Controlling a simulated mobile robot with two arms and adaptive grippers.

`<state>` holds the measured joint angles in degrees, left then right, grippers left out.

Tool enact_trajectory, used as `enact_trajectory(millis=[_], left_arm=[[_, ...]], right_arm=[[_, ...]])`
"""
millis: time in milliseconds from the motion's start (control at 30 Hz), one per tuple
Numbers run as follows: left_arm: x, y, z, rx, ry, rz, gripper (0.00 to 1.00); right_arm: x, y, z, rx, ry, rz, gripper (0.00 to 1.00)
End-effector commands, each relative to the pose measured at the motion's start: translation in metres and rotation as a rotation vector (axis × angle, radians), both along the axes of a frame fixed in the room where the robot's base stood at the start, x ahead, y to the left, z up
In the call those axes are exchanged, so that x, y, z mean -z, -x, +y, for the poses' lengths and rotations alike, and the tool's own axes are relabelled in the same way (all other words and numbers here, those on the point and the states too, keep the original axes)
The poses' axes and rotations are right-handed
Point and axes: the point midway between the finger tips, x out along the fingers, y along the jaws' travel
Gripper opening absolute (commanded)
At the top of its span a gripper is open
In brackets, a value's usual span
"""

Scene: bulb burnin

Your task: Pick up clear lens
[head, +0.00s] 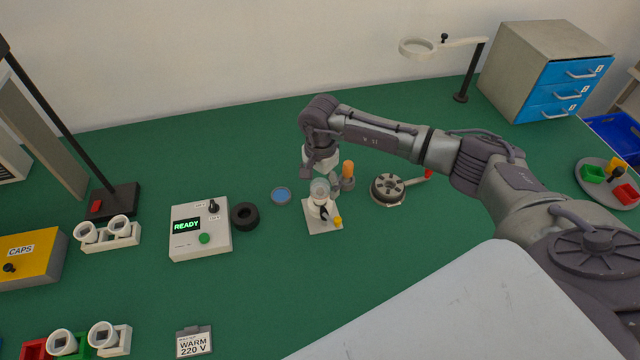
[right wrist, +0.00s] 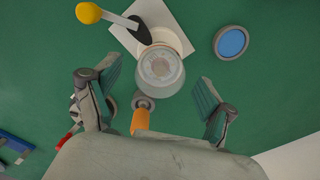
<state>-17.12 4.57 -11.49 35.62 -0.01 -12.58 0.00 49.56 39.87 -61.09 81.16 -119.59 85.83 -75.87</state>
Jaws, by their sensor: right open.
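The clear lens (head: 320,187) is a round, see-through cup-like piece on a white stand (head: 318,228) with a yellow-knobbed clamp (head: 337,221). In the right wrist view the clear lens (right wrist: 160,68) lies ahead, between and slightly beyond the fingertips. My right gripper (head: 325,174) is open, pointing down close above the lens; its spread fingers (right wrist: 158,82) hold nothing. I cannot tell whether a finger touches the lens. My left gripper is out of view.
An orange-handled tool (head: 348,169) stands close beside the right gripper. A blue disc (head: 281,196) and black ring (head: 245,216) lie left of the stand, near the READY box (head: 200,229). A round metal fixture (head: 387,188) is to the right.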

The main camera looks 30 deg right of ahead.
Motion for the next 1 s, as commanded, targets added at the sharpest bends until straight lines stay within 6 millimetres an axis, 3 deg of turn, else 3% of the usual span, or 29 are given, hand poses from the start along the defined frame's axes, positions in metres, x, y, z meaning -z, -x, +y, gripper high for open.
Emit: enact_trajectory(millis=[100,367,767,1000], left_arm=[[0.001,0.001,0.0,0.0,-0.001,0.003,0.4],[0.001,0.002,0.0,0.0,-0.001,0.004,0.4],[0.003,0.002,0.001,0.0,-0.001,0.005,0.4],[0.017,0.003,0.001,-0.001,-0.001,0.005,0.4]], right_arm=[[0.0,0.0,0.0,0.0,0.0,0.0,0.81],[0.0,0.0,0.0,0.0,0.0,0.0,0.39],[-0.003,-0.001,0.0,0.0,0.0,-0.002,0.39],[-0.027,-0.002,0.0,-0.001,0.001,-0.007,0.39]])
